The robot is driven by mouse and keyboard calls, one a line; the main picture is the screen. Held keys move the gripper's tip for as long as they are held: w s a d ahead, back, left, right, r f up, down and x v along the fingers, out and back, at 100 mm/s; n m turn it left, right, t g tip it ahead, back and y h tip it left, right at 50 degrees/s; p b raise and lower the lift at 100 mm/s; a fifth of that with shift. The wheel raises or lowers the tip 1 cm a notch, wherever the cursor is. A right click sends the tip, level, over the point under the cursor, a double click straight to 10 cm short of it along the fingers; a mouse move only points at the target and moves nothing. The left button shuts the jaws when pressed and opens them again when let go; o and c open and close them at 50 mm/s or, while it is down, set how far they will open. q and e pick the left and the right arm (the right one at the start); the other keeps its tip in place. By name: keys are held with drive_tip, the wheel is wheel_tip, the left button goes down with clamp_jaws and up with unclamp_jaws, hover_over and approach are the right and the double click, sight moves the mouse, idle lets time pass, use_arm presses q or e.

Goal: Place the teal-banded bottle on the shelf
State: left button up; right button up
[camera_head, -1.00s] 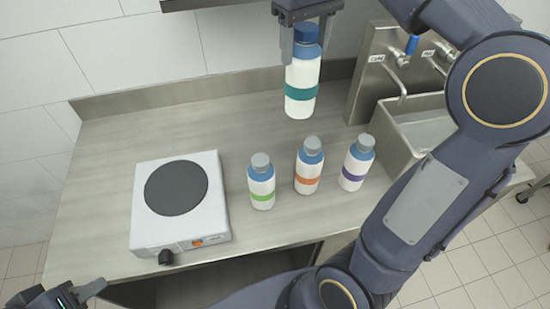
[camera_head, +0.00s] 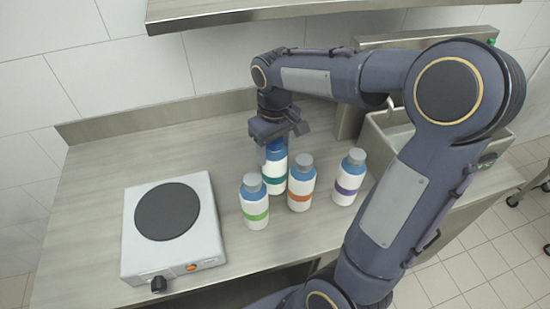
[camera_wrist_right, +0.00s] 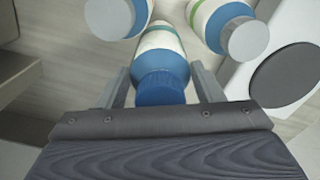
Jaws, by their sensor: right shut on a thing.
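The teal-banded bottle (camera_head: 275,169), white and blue with a blue cap, is upright behind the green-banded and orange-banded bottles in the head view. My right gripper (camera_head: 275,147) comes down from above and is shut on its top. In the right wrist view the bottle's blue cap (camera_wrist_right: 160,84) sits between the two fingers (camera_wrist_right: 164,88). I cannot tell whether the bottle's base touches the counter. The metal shelf (camera_head: 300,14) runs along the wall at the top of the head view, above and behind the gripper. My left gripper is not in view.
A green-banded bottle (camera_head: 254,202), an orange-banded bottle (camera_head: 301,184) and a purple-banded bottle (camera_head: 349,178) stand close by on the counter (camera_head: 95,170). A white hot plate (camera_head: 172,262) is at the left. A sink (camera_head: 385,125) lies at the right, partly behind my arm.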

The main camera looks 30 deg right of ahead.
drive_tip(key=shift+f, duration=2.2)
drive_tip(key=shift+f, duration=0.15)
drive_tip(key=o, duration=1.8)
